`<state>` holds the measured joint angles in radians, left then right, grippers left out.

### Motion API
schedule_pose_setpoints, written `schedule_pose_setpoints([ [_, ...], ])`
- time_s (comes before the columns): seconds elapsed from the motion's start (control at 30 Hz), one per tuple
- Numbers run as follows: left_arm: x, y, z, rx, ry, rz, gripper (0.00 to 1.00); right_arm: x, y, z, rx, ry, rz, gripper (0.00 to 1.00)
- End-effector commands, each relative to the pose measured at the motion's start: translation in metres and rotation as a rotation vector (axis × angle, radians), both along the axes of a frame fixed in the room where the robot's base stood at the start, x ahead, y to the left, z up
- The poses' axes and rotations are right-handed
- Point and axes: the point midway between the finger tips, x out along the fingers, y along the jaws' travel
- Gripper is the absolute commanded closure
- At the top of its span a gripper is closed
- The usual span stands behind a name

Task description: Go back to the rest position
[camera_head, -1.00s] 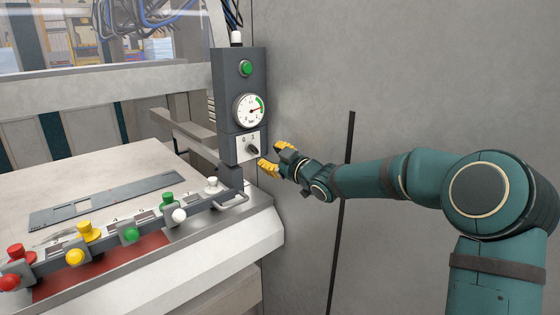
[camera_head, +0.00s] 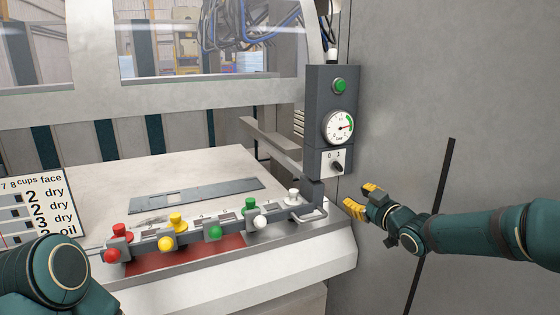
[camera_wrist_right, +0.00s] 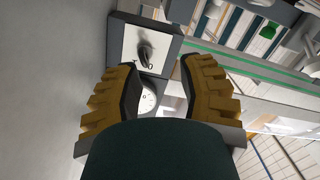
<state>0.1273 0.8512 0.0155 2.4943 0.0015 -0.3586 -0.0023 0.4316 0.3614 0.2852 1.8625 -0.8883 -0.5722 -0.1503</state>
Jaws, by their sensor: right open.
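My right gripper (camera_head: 361,200) has yellow fingers and is open and empty. It hangs in front of the grey wall, just below and to the right of the dark control box (camera_head: 318,100). In the right wrist view the two fingers (camera_wrist_right: 159,95) stand apart, with the rotary switch (camera_wrist_right: 146,52) on its white plate beyond them. The switch (camera_head: 337,167) also shows in the head view, clear of the fingers. A green arm part of mine (camera_head: 60,272) shows at the lower left; my left gripper is not in view.
A rail with red, yellow, green and white knobs (camera_head: 214,231) runs along the front of the machine table (camera_head: 110,188). A flat metal panel (camera_head: 220,190) lies on the table. The box carries a gauge (camera_head: 339,127) and a green button (camera_head: 339,86). A sign (camera_head: 38,205) stands at the left.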

Motion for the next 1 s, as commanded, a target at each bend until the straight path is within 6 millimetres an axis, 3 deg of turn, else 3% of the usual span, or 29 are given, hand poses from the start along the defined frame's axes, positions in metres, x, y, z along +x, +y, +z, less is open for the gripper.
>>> schedule_pose_setpoints([
  [0.03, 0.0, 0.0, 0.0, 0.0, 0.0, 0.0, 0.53, -0.003, 0.013, -0.031, 0.048, 0.074, 0.003, 0.61],
  [0.1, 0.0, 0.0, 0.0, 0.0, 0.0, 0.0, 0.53, -0.01, 0.028, -0.075, 0.119, 0.187, -0.008, 0.61],
  [0.27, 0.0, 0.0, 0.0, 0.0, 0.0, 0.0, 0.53, -0.045, 0.065, -0.174, 0.268, 0.466, -0.049, 0.61],
  [0.47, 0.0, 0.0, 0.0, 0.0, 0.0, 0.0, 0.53, -0.12, 0.108, -0.283, 0.397, 0.828, -0.136, 0.61],
  [0.6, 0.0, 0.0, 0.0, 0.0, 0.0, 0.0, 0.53, -0.19, 0.132, -0.345, 0.45, 1.083, -0.224, 0.61],
  [0.7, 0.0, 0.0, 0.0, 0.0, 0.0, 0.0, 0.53, -0.241, 0.143, -0.376, 0.467, 1.246, -0.295, 0.61],
  [0.8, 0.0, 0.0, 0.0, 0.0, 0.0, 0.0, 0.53, -0.283, 0.149, -0.395, 0.471, 1.369, -0.359, 0.61],
  [0.9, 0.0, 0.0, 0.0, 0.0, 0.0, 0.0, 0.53, -0.312, 0.152, -0.406, 0.469, 1.45, -0.406, 0.61],
  [1.0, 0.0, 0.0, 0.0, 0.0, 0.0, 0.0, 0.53, -0.326, 0.152, -0.41, 0.469, 1.488, -0.433, 0.61],
])
